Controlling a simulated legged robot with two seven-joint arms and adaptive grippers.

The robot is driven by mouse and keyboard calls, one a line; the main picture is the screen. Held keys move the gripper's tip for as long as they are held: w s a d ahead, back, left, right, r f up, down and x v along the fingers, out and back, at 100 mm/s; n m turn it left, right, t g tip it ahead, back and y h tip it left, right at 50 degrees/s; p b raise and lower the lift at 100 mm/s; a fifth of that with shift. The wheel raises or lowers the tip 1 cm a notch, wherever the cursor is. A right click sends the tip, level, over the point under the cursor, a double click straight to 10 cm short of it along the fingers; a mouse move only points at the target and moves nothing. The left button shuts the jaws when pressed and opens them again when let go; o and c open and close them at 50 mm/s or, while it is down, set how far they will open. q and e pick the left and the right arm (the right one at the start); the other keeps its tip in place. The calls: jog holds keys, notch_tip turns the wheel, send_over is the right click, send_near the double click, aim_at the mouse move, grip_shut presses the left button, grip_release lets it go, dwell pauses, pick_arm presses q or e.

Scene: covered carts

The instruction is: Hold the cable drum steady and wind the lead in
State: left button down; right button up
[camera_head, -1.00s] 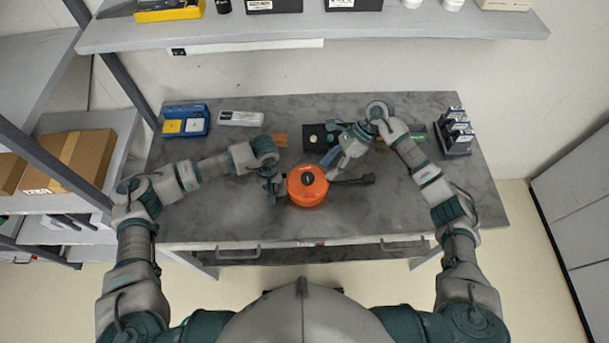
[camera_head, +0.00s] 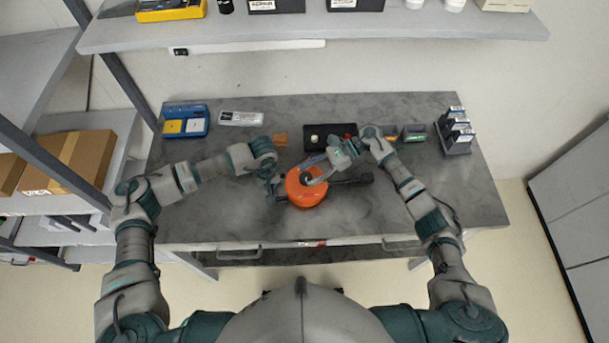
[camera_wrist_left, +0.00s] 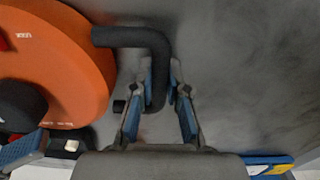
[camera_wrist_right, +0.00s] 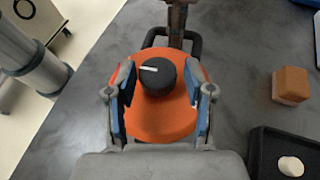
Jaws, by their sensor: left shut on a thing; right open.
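The orange cable drum (camera_head: 306,194) lies on the grey workbench, its round face up; it also shows in the left wrist view (camera_wrist_left: 70,75). My left gripper (camera_wrist_left: 160,95) is shut on the drum's black bent handle (camera_wrist_left: 135,38), at the drum's left side in the head view. A black knob (camera_wrist_right: 157,77) with a white mark stands on the drum's face in the right wrist view. My right gripper (camera_wrist_right: 160,95) is open over the drum, its fingers on either side of the knob and apart from it. The lead cannot be made out.
A black tray (camera_head: 330,132), a small orange-brown block (camera_wrist_right: 291,85) and a blue case (camera_head: 186,121) lie toward the back of the bench. A rack of bottles (camera_head: 455,131) stands at the right. The front of the bench is clear.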

jog(key=shift+x, duration=1.35)
jog(key=shift+w, duration=0.1)
jog(key=c, duration=0.9)
